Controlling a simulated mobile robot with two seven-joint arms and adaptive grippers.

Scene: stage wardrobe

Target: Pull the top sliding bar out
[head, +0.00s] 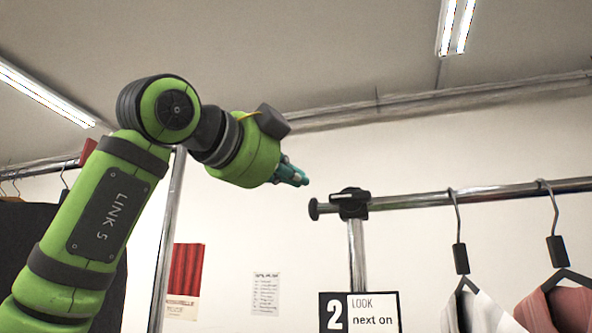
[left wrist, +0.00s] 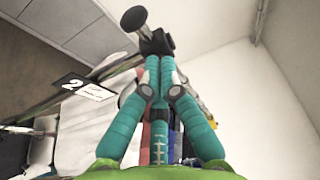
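The top sliding bar (head: 480,195) is a chrome rail running to the right from a black clamp (head: 350,203) on an upright post. A dark round knob (head: 313,209) on a short stem caps its left end. The knob (left wrist: 133,18) and the clamp (left wrist: 156,43) also show in the left wrist view, beyond my fingertips. My left gripper (head: 302,180) has teal fingers and is up and left of the knob, apart from it. Its fingertips (left wrist: 159,62) are close together with nothing seen between them. My right gripper is not in view.
A white shirt (head: 480,312) and a pink garment (head: 560,308) hang from the bar on black hangers. A sign (head: 360,312) with a 2 stands below the clamp. Another rack post (head: 167,240) and a dark garment are at left, behind my arm.

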